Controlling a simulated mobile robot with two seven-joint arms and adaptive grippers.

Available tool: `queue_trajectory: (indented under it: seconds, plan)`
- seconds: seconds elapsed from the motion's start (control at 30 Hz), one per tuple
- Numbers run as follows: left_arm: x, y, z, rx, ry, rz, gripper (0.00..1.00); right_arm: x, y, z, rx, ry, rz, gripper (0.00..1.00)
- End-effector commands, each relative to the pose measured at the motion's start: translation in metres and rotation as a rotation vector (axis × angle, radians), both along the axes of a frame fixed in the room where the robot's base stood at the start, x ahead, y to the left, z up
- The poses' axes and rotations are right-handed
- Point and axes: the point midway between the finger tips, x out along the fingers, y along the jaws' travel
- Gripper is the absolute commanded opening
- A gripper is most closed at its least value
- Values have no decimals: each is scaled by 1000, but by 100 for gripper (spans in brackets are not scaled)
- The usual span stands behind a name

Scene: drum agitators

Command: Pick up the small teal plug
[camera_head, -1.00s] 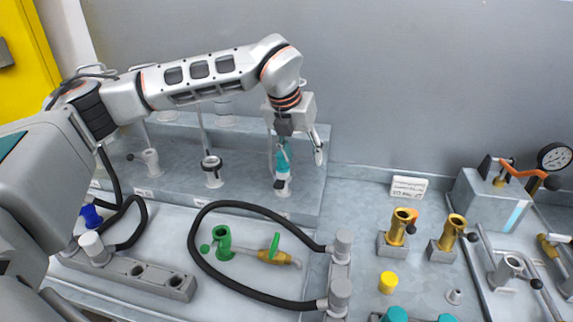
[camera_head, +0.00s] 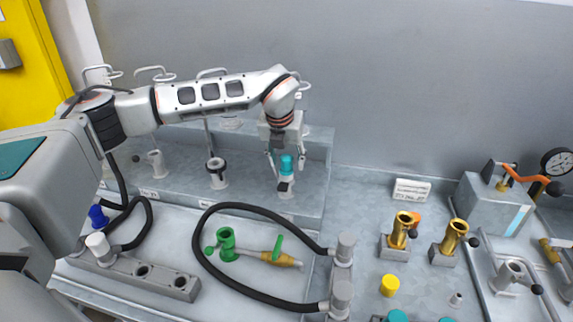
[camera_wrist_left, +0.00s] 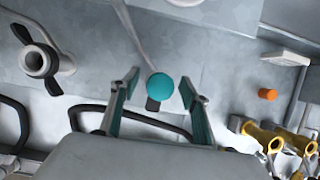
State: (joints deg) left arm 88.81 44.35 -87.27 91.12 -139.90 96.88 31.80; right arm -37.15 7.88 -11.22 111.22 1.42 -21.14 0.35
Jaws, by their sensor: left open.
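A small teal plug (camera_head: 286,164) stands upright on a grey fitting on the rear ledge, left of centre in the head view. It shows end-on as a round teal disc (camera_wrist_left: 160,87) in the left wrist view. My left gripper (camera_head: 286,160) points down over it from above, open and empty. Its fingers stand on either side of the plug in the head view. In the wrist view the disc lies between the fingertips with gaps on both sides; I cannot tell how deep it sits. My right gripper is in neither view.
Other grey fittings stand on the ledge, one with a black ring (camera_head: 217,172). A black hose (camera_head: 205,262), a green-and-brass valve (camera_head: 265,256) and brass cups (camera_head: 402,228) lie or stand in front. Teal caps (camera_head: 397,315) show at the bottom edge. A grey wall rises behind.

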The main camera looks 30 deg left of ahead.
Motion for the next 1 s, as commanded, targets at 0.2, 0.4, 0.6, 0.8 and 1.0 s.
queue_trajectory:
  seconds: [0.2,0.4,0.6,0.8,1.0]
  plan:
    - [0,0,0,0,0,0,35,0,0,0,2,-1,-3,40]
    - [0,0,0,0,0,0,5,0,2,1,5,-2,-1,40]
    - [0,0,0,-1,0,0,5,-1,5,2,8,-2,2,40]
    - [0,0,7,-1,-1,1,5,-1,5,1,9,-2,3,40]
    - [1,0,33,-2,-4,1,5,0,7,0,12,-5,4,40]
